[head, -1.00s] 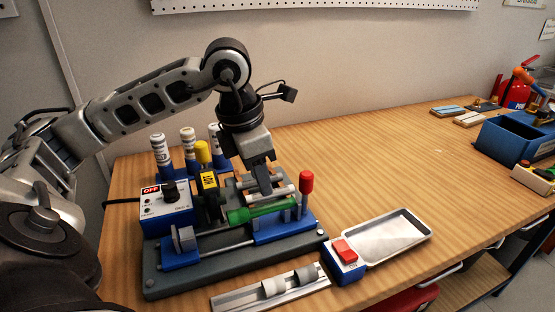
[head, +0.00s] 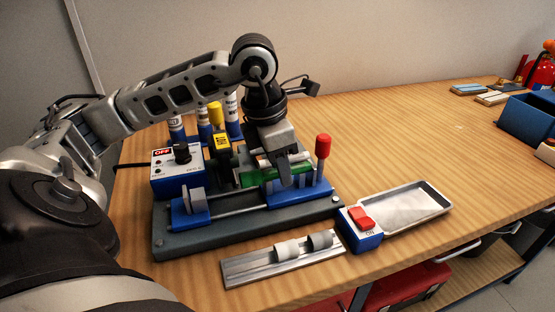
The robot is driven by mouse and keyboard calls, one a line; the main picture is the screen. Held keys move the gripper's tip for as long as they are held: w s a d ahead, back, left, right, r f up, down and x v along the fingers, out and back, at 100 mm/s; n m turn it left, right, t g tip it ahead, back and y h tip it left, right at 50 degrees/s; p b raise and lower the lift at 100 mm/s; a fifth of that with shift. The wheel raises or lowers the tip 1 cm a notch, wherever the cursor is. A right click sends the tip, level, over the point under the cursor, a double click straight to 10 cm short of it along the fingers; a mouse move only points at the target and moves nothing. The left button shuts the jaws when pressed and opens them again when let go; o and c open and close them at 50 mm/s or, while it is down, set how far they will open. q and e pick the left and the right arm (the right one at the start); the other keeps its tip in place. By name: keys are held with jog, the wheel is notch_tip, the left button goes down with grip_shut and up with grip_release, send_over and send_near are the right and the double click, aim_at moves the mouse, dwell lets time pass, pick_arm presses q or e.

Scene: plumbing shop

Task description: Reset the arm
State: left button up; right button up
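My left arm comes in from the left, and its gripper (head: 284,178) points down over the bench fixture (head: 245,228). The fingertips are at the blue right-hand block of the fixture, in front of the green part (head: 292,174). The fingers overlap from this angle, so I cannot tell whether they are open or shut, or whether they touch anything. A blue control box (head: 177,178) with a black knob and a red OFF label stands at the fixture's left. A red-topped handle (head: 323,147) rises at its right. My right gripper is not in view.
A blue box with a red switch (head: 361,222) sits beside an empty metal tray (head: 408,208). Several white-labelled bottles (head: 203,121) stand behind. A blue bin (head: 528,117) is at far right. The table's right middle is clear.

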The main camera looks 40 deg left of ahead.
pick_arm(q)
jog(key=shift+f, duration=0.15)
jog(key=shift+c, duration=0.3)
jog(key=c, duration=0.7)
jog(key=shift+o, duration=0.2)
jog(key=shift+r+p, duration=0.3)
jog(key=shift+r, duration=0.1)
grip_shut()
notch_tip(320, 180, up, 7)
jog(key=p, duration=0.5)
jog(key=shift+f, duration=0.1)
jog(key=shift+d, duration=0.1)
